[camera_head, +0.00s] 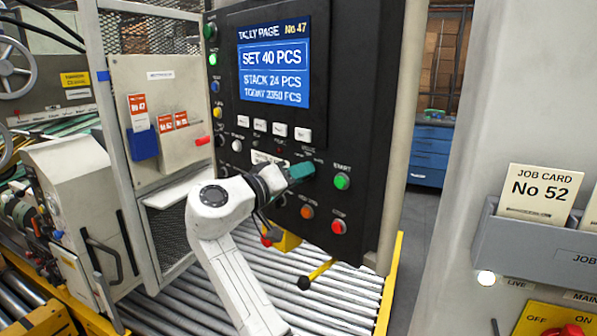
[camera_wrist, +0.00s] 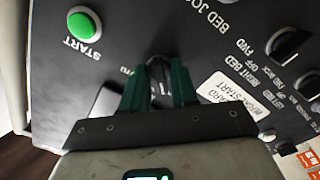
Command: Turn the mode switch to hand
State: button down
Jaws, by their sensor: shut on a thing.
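The mode switch (camera_wrist: 158,68) is a dark rotary knob with a pale mark on the black control panel (camera_wrist: 215,65). It shows in the wrist view between the two green fingers of my gripper (camera_wrist: 157,82). The fingers are shut on it, one on each side. In the head view, my gripper (camera_head: 301,171) reaches the panel left of the green start button (camera_head: 342,181) and hides the switch. The knob's exact setting cannot be told.
A screen (camera_head: 274,63) sits above on the panel. An orange button (camera_head: 307,212) and a red button (camera_head: 338,227) lie below my gripper. A yellow-and-black lever (camera_head: 317,272) sticks out under the panel. A grey card holder (camera_head: 530,243) is on the right.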

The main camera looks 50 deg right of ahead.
jog(key=shift+w+r, duration=0.1)
dwell(0.3)
jog(key=c, duration=1.2)
grip_release()
jog(key=shift+a, duration=0.1)
jog(key=a+b, duration=0.2)
jog(key=a, duration=0.8)
jog(key=shift+a, duration=0.35)
